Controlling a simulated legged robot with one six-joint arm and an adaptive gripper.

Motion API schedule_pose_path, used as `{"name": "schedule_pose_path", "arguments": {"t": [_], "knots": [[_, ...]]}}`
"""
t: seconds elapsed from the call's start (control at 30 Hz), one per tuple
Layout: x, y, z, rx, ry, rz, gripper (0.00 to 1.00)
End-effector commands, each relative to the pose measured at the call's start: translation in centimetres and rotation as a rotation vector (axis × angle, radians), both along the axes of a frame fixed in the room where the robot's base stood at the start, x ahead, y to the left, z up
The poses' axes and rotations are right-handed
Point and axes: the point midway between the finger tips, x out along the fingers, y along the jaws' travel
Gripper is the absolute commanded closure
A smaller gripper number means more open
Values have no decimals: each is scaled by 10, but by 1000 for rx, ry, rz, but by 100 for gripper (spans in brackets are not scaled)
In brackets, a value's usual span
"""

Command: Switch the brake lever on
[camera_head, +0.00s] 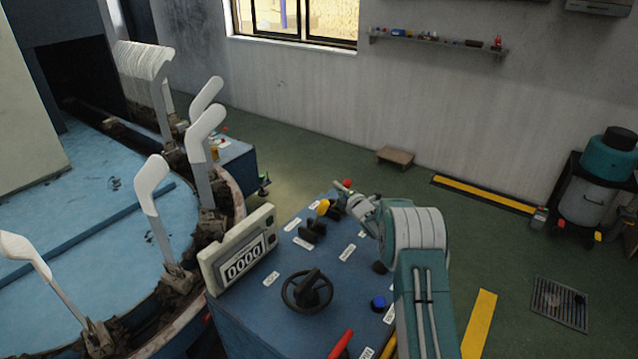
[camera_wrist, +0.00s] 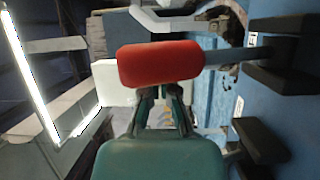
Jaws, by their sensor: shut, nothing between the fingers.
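A lever with a red knob (camera_head: 347,183) stands at the far end of the blue control console (camera_head: 262,318). In the wrist view its red knob (camera_wrist: 160,63) is large, with a grey shaft running right to a dark base. My gripper (camera_head: 342,188) is shut and empty beside this knob. In the wrist view my gripper's fingers (camera_wrist: 162,98) are close together just below the knob; I cannot tell whether they touch it. The label text is unreadable, so which lever is the brake is not certain.
A yellow-knobbed lever (camera_head: 323,206) stands near the red one. The console also carries a black handwheel (camera_head: 307,291), a blue button (camera_head: 378,303), a counter display (camera_head: 240,255) and a red handle (camera_head: 341,345). White sock forms (camera_head: 150,180) ring the machine at left.

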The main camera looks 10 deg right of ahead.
Motion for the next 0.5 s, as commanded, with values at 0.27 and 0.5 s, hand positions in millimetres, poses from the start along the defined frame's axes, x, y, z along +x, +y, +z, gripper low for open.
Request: {"name": "schedule_pose_path", "arguments": {"t": [0.27,0.5], "knots": [[0,0,26,-1,-5,1,100],[1,0,73,-1,-3,0,100]]}}
